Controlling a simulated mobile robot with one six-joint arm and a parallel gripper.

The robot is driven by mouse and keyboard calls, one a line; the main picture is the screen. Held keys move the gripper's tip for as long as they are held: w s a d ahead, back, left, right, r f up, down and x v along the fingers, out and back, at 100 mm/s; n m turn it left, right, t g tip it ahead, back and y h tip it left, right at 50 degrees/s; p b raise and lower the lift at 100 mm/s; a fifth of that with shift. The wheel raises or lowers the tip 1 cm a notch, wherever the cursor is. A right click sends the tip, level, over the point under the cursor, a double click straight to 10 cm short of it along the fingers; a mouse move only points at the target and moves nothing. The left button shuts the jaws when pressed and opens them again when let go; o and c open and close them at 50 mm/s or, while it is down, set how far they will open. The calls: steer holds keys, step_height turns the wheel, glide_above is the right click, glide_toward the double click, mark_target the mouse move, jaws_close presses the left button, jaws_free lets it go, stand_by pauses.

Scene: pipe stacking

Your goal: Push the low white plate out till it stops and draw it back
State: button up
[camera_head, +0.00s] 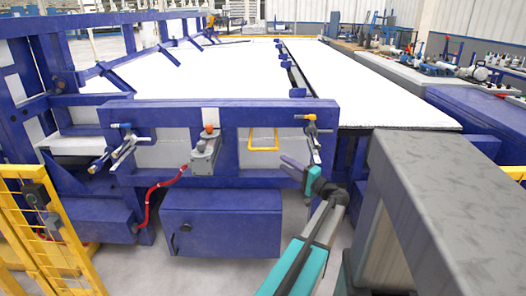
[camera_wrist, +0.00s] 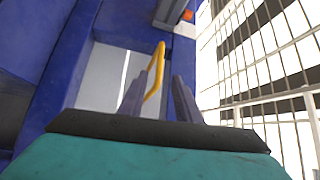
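A pale white-grey plate (camera_head: 232,154) sits low in the front of the blue frame, with a yellow handle (camera_head: 263,148) showing in front of it; I cannot tell for sure that this is the task's plate. My gripper (camera_head: 287,163) is just right of and below the handle. In the wrist view the pale plate (camera_wrist: 98,78) lies ahead to the left. The yellow handle (camera_wrist: 160,58) shows between the two dark fingers of my gripper (camera_wrist: 160,78), which are apart. I cannot tell whether they touch the handle.
A blue frame beam (camera_head: 160,112) runs above the plate, with a grey device (camera_head: 205,155) and red hose to the left. A blue box (camera_head: 220,222) stands below. A large grey block (camera_head: 450,200) is close on the right. Yellow fencing (camera_head: 50,230) stands at left.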

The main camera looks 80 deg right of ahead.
mark_target(263, 149)
steer(key=shift+w+d, duration=0.1)
steer(key=shift+w, duration=0.05)
steer(key=b+x, duration=0.1)
steer(key=x, duration=1.2)
steer(key=shift+w+d, duration=0.15)
steer(key=shift+w, duration=0.05)
jaws_close()
